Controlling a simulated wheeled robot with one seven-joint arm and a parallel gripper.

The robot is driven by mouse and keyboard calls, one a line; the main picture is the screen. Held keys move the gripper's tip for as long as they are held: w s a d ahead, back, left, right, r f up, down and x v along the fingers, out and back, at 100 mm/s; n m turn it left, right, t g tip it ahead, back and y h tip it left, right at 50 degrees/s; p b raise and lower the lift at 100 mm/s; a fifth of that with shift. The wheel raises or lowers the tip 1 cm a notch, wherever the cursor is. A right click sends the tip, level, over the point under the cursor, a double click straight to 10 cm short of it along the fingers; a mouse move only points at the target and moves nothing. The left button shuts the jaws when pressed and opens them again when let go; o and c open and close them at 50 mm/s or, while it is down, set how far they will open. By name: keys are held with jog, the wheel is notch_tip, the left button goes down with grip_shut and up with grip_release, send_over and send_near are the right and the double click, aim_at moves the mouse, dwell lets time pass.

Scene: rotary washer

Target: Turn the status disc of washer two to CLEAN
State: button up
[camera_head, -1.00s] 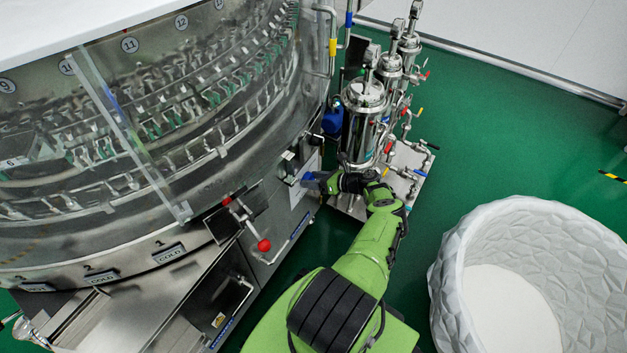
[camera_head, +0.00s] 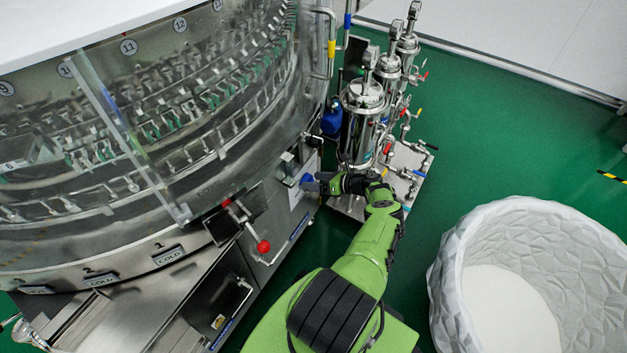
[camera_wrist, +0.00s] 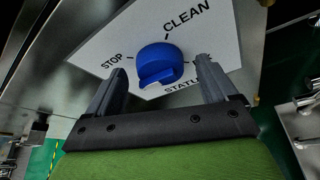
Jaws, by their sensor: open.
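The blue status disc (camera_wrist: 160,63) sits on a white label plate (camera_wrist: 215,35) marked CLEAN at the upper right, STOP at the left and STATUS below, partly covered. A notched step shows on the disc's lower side; which mark it points at I cannot tell. My gripper (camera_wrist: 161,68) is open, one finger on each side of the disc, with gaps visible. In the head view the disc (camera_head: 307,181) shows as a small blue patch on the washer's front panel, and my gripper (camera_head: 324,182) is just right of it.
The large metal rotary washer (camera_head: 110,225) fills the left. A red-knobbed lever (camera_head: 263,246) stands out from its front. Steel filter vessels with valves (camera_head: 362,125) stand close behind my gripper. A white faceted tub (camera_head: 445,270) is at the right, with green floor between.

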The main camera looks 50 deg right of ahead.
jog(key=p+v, duration=0.2)
jog(key=v, duration=1.2)
jog(key=shift+s+r, duration=0.2)
jog(key=shift+s, duration=0.15)
